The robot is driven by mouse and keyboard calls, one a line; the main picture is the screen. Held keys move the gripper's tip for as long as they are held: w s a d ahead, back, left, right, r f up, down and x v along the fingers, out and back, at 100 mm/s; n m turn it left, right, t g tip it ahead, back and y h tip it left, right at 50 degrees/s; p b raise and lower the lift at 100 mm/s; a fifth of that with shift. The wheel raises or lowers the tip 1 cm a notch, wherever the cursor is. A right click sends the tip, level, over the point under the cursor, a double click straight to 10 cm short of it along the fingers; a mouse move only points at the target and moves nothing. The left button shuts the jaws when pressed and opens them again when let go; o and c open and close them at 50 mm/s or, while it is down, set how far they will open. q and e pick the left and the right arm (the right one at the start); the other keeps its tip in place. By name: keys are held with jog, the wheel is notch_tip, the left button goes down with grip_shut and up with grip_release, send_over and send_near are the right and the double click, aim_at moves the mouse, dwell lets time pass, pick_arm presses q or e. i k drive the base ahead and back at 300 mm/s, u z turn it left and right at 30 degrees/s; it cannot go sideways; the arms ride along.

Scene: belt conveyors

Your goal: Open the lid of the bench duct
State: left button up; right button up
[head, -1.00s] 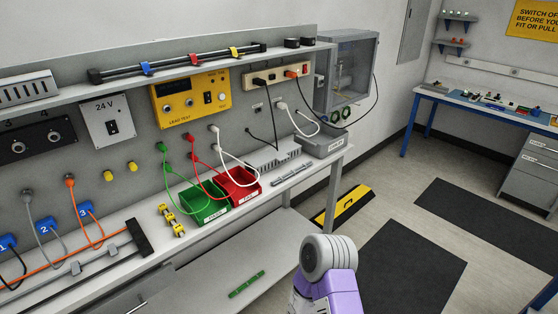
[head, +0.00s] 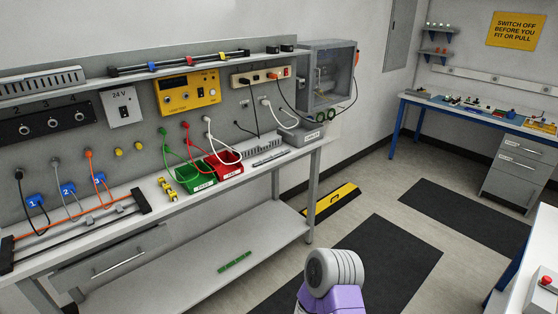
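On the left of the workbench top lies a long, low channel-like fixture (head: 85,232) with black end pieces and grey clips. An orange cable runs along it. It may be the bench duct, but I cannot tell for sure, nor whether a lid on it is open or shut. Neither gripper is in view. A grey and purple link of mine shows at the bottom middle, away from the bench.
Green (head: 197,177) and red (head: 224,164) bins, a yellow part (head: 167,188) and a grey bin (head: 305,134) stand on the bench. Another bench (head: 470,109) stands at right, with open floor between.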

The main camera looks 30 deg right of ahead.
aim_at(264, 140)
jog(key=u, duration=1.05)
jog(key=k, duration=0.1)
jog(key=z, duration=2.35)
jog(key=i, duration=0.7)
